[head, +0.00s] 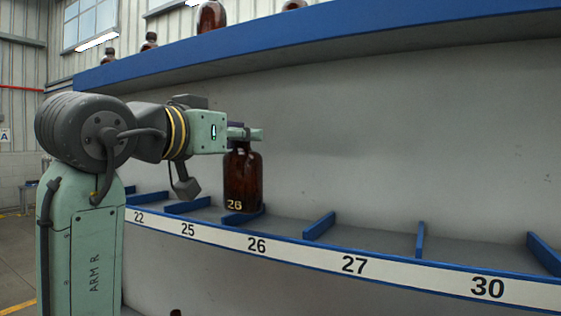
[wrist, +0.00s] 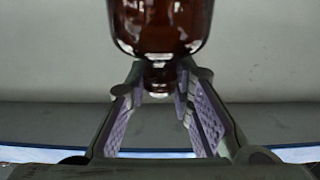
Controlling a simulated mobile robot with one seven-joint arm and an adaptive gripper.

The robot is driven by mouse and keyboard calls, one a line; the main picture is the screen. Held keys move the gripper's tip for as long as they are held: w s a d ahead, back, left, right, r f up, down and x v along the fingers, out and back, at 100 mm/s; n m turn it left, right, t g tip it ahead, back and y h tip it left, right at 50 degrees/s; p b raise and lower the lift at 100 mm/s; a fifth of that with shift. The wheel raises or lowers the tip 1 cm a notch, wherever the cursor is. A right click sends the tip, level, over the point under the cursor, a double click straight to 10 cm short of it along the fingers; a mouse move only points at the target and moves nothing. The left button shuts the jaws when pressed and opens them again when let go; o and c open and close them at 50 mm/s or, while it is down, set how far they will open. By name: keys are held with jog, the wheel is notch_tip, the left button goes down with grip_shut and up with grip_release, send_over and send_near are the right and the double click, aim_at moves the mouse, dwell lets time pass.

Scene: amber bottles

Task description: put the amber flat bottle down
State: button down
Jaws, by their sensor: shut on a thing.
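The amber flat bottle (head: 243,180) hangs upright from my gripper (head: 254,134), with "26" in pale print low on its front. My gripper is shut on its neck; in the wrist view the neck (wrist: 159,76) sits between the two padded fingers and the bottle's body (wrist: 160,28) fills the top. In the head view, the bottle's base overlaps the blue divider (head: 231,218) between the slots marked 25 and 26. I cannot tell whether the base touches the divider or the shelf floor. The slot marked 26 (head: 257,245) shows no bottle standing in it.
The lower shelf's white number strip (head: 420,277) runs along its front edge, with blue dividers (head: 319,226) between slots. Slots 27 and 30 look empty. Several amber bottles (head: 211,16) stand on the blue-edged upper ledge (head: 330,32). A grey back panel (head: 400,130) rises behind the shelf.

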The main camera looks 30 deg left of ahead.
jog(key=w+d+f+p, duration=0.2)
jog(key=w+f+p, duration=0.1)
jog(key=w, duration=0.5)
jog(key=shift+f, duration=0.65)
jog(key=shift+w, duration=0.15)
jog(key=shift+f, duration=0.2)
jog(key=c, duration=1.4)
grip_release()
jog(key=shift+r, duration=0.1)
